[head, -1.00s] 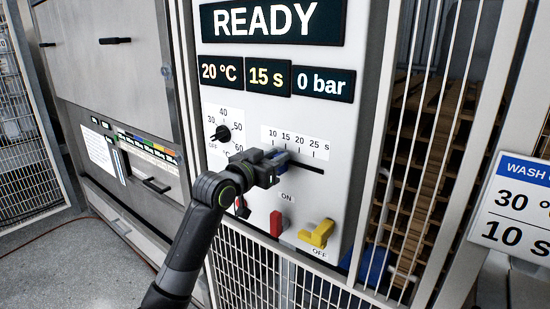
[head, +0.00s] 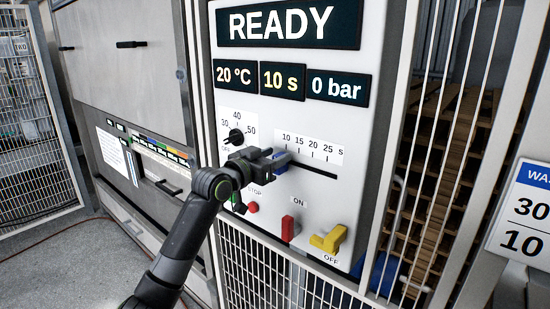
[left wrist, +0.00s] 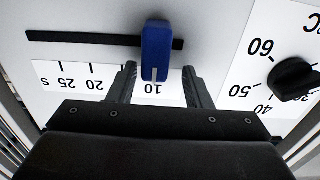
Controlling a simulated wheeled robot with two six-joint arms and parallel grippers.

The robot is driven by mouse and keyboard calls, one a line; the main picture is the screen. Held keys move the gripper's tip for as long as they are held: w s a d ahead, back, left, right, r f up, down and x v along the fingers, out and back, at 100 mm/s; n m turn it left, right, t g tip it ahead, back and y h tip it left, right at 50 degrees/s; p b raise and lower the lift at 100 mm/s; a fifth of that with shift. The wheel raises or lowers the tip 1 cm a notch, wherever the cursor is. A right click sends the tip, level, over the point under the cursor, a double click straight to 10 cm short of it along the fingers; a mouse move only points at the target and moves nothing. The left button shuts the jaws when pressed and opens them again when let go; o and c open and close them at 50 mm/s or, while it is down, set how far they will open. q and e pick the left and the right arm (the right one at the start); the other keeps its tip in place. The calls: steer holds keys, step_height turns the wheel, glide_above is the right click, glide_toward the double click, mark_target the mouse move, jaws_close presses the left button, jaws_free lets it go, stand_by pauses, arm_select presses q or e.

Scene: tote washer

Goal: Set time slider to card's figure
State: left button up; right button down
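The blue time slider knob (head: 281,161) stands at the 10 mark, the left end of its scale. It also shows in the left wrist view (left wrist: 156,50), its white line at 10. The time display (head: 283,81) reads 10 s. The card (head: 528,208) at the right edge is cut off and shows 30 and 10. My left gripper (head: 276,158) is in front of the slider. In the left wrist view my left gripper (left wrist: 158,78) is open, one finger on each side of the knob, with gaps between. My right gripper is not in view.
A temperature dial (head: 235,136) is left of the slider. Below are a red stop button (head: 253,208), a red switch (head: 289,228) and a yellow lever (head: 329,239) by OFF. A white wire fence (head: 440,150) stands right of the panel.

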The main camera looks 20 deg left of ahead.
arm_select(q)
steer(key=shift+s, duration=0.15)
steer(key=shift+s, duration=0.25)
steer(key=b+v, duration=0.5)
steer(key=v, duration=1.1)
steer(key=shift+s+a, duration=0.2)
steer(key=shift+s, duration=0.05)
